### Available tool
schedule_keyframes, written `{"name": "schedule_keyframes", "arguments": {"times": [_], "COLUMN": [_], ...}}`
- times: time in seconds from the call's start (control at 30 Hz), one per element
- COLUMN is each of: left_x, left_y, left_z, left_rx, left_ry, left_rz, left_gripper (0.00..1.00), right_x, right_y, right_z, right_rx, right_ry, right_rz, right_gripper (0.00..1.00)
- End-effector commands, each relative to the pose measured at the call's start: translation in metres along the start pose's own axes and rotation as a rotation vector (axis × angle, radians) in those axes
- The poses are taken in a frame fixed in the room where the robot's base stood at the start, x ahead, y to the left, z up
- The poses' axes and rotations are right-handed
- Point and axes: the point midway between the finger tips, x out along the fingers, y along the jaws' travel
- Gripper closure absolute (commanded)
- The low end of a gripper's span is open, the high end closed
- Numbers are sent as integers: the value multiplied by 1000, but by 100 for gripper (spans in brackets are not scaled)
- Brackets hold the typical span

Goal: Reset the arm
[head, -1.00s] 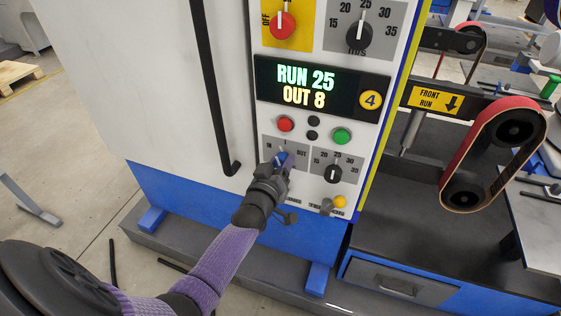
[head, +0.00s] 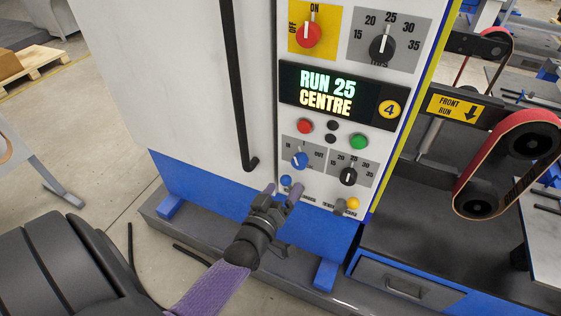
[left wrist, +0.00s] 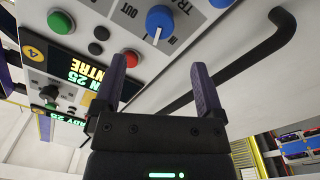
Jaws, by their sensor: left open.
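My left gripper (head: 283,192) is open and empty in the head view, below and in front of the machine's control panel. The blue knob (head: 300,160) above it is uncovered, with its white pointer near upright, and the gripper is apart from it. In the left wrist view the two purple fingers (left wrist: 160,85) stand apart with nothing between them, and the blue knob (left wrist: 160,22) is beyond them. The display (head: 335,93) reads "RUN 25" and "CENTRE". My right gripper is not in view.
A long black handle (head: 237,90) runs down the cabinet door just left of the panel. Red (head: 305,126) and green (head: 359,142) buttons sit above the knobs. A belt unit (head: 505,160) stands at the right.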

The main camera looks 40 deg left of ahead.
Motion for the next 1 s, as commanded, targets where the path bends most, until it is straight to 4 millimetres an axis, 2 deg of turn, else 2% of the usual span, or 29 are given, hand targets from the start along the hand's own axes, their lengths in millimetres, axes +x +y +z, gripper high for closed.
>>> {"name": "schedule_keyframes", "arguments": {"times": [0.1,0.47,0.53,0.57,0.63,0.67,0.7,0.77,0.8,0.87,0.9,1.0], "left_x": [-6,-6,-9,-13,-31,-45,-68,-112,-144,-196,-230,-304], "left_y": [0,0,-3,-6,-19,-27,-38,-56,-68,-85,-96,-118], "left_z": [0,1,12,23,67,91,125,171,197,227,241,258], "left_rx": [0,0,14,31,98,137,197,294,359,454,513,637], "left_ry": [0,-1,-36,-75,-227,-317,-449,-655,-791,-988,-1108,-1359], "left_rz": [0,0,-9,-17,-48,-62,-80,-98,-104,-105,-101,-82], "left_gripper": [10,10,10,10,10,10,10,10,10,10,10,10], "right_x": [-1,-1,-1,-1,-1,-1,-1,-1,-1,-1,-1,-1], "right_y": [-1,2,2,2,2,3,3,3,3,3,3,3], "right_z": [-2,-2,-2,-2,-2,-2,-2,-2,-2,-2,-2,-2], "right_rx": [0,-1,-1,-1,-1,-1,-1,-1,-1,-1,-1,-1], "right_ry": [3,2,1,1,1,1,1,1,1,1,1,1], "right_rz": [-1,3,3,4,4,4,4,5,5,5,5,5], "right_gripper": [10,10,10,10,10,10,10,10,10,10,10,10]}}
